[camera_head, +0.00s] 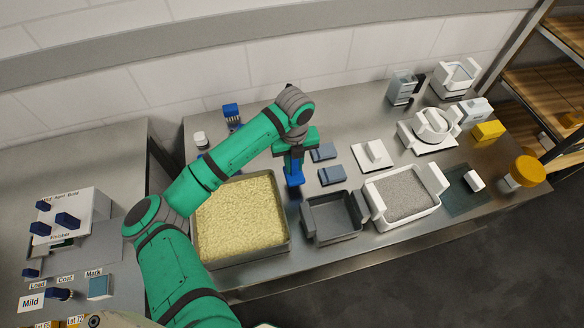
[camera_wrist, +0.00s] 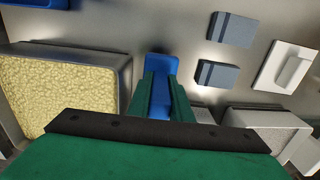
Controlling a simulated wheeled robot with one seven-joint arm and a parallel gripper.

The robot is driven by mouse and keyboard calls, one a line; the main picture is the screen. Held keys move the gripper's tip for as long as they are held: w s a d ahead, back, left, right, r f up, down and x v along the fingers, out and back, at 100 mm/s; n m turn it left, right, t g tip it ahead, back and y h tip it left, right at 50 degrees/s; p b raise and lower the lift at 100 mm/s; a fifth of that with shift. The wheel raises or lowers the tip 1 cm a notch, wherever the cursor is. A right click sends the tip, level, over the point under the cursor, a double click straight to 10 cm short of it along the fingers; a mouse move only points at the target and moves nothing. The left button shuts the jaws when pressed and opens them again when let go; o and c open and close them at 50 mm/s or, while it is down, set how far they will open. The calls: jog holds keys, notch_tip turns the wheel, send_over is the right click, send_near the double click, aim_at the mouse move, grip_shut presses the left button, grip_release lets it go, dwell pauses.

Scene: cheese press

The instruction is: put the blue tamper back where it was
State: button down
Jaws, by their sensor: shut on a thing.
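The blue tamper (camera_head: 293,178) is in my gripper (camera_head: 293,158), which is shut on it. In the wrist view my gripper (camera_wrist: 160,98) has its two green fingers on either side of the tamper (camera_wrist: 162,66). The tamper hangs over the steel counter between the tray of yellow curd and the grey bin. Whether its lower end touches the counter cannot be told. A blue holder (camera_head: 232,115) stands at the back of the counter, left of my arm. A blue edge (camera_wrist: 40,3) also shows at the top left of the wrist view.
The curd tray (camera_head: 288,240) is left of the tamper. An empty grey bin (camera_head: 334,216) and a white mould of grey grains (camera_head: 436,178) are to the right. Two grey-blue blocks (camera_head: 323,153) and a white lid (camera_head: 373,154) lie behind. Bare counter shows around the blocks.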

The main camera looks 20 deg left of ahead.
aim_at(292, 169)
jog(key=shift+w+a+f, duration=0.3)
jog(key=shift+w+f, duration=0.05)
jog(key=shift+f, duration=0.2)
jog(key=shift+w+a+f, duration=0.25)
jog(key=shift+w+f, duration=0.1)
jog(key=shift+f, duration=1.65)
jog(key=shift+s+f, duration=0.1)
jog(key=c, duration=1.6)
grip_release()
notch_tip(292, 169, up, 12)
jog(key=shift+r, duration=0.15)
